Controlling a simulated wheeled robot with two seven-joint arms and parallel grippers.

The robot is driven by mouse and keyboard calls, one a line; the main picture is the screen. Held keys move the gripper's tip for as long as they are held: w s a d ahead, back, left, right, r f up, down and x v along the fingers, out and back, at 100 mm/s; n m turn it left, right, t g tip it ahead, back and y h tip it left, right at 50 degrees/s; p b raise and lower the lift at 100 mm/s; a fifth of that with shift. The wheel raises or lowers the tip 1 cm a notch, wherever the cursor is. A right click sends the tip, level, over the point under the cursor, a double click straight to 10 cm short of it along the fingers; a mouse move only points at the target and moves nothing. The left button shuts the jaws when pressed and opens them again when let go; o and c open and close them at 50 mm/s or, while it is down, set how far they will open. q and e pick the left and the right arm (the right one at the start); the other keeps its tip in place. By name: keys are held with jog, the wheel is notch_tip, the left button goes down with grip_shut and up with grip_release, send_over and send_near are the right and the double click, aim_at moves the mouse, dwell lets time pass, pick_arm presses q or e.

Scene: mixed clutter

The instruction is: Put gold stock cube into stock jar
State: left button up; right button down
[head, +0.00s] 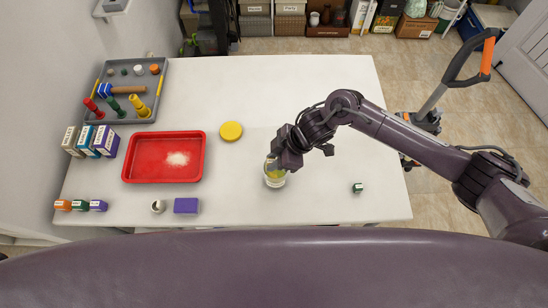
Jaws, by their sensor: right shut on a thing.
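The stock jar (275,181) is a small clear round jar with a pale rim. It stands upright and lidless on the white table, right of centre, with something yellowish showing inside. My right gripper (273,163) points down at the jar's mouth, over its back rim. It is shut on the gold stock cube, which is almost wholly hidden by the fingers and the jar. I cannot tell whether the cube is inside the rim or just above it. My left gripper is not in view.
A round yellow lid (231,131) lies behind the jar. A small green-and-white cube (358,188) lies right. A red tray (133,177), a purple block (186,205) and a small white cup (157,206) are left. A grey tray (151,117) and several boxes stand farther left.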

jog(key=shift+f, duration=0.15)
jog(key=shift+f+b, duration=0.8)
jog(key=shift+f, duration=0.1)
jog(key=shift+r+p, duration=0.2)
jog(key=shift+p, duration=0.2)
jog(key=c, duration=1.3)
grip_release()
jog(key=shift+o, duration=0.6)
jog(key=shift+s, duration=0.1)
